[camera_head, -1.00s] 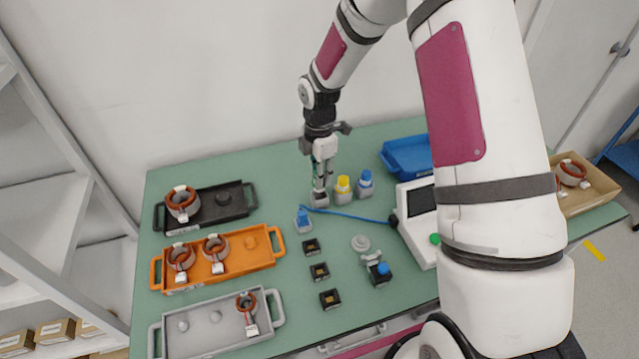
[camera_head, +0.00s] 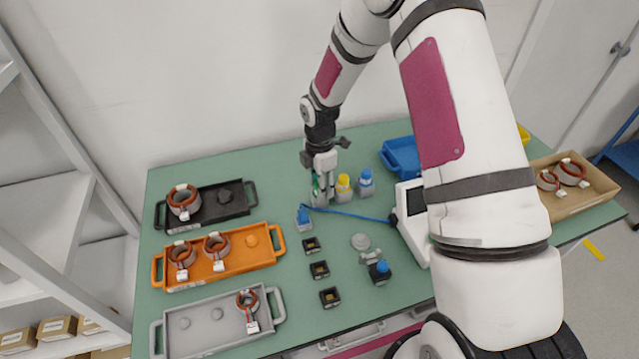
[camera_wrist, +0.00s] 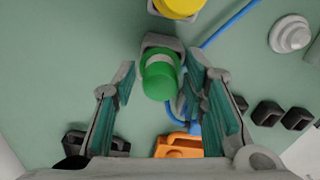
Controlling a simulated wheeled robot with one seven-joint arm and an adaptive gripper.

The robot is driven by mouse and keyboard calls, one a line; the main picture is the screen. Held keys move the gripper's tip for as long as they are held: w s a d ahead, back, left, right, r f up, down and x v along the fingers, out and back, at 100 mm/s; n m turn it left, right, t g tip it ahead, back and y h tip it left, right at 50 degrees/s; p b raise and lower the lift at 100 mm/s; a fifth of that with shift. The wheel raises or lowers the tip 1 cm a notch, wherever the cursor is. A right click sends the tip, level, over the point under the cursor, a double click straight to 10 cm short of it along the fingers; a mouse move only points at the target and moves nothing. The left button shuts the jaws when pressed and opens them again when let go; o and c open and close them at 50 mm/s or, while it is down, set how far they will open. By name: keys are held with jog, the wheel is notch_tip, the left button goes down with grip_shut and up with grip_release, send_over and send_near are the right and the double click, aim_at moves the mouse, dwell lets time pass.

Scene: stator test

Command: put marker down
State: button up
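The green marker (camera_wrist: 160,80) stands in a grey holder (camera_wrist: 160,42), its green cap towards the wrist camera. My gripper (camera_wrist: 161,62) is open, with its teal-lined fingers on either side of the marker and a visible gap to the left finger. In the head view my gripper (camera_head: 322,182) points down over the holder at the back middle of the table, and its fingers largely hide the marker. A yellow marker (camera_head: 343,182) and a blue marker (camera_head: 365,178) stand in grey holders just to the right.
A blue-topped tool (camera_head: 303,214) with a blue cable stands close in front, left of the gripper. Black (camera_head: 235,211), orange (camera_head: 262,256) and grey (camera_head: 190,348) trays fill the left. A blue bin (camera_head: 400,160) and a white device (camera_head: 405,215) stand right.

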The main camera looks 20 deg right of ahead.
jog(key=s+r+m+t, duration=0.1)
jog(key=s+r+m, duration=0.15)
jog(key=r, duration=0.95)
jog(key=s+r+m, duration=0.2)
jog(key=s+r, duration=0.1)
jog(key=r, duration=0.8)
jog(key=s+r+m+t, duration=0.1)
jog(key=s+r+m, duration=0.3)
jog(key=s, duration=0.3)
jog(key=s+r+m+t, duration=0.2)
jog(key=s+r+m, duration=0.2)
jog(key=s+m, duration=0.2)
jog(key=s+r+m+t, duration=0.1)
jog(key=s+r+m, duration=0.2)
jog(key=s, duration=0.7)
jog(key=m, duration=0.2)
jog(key=shift+s+r+m+b, duration=0.15)
jog(key=shift+r+m+b, duration=0.2)
jog(key=shift+r, duration=0.05)
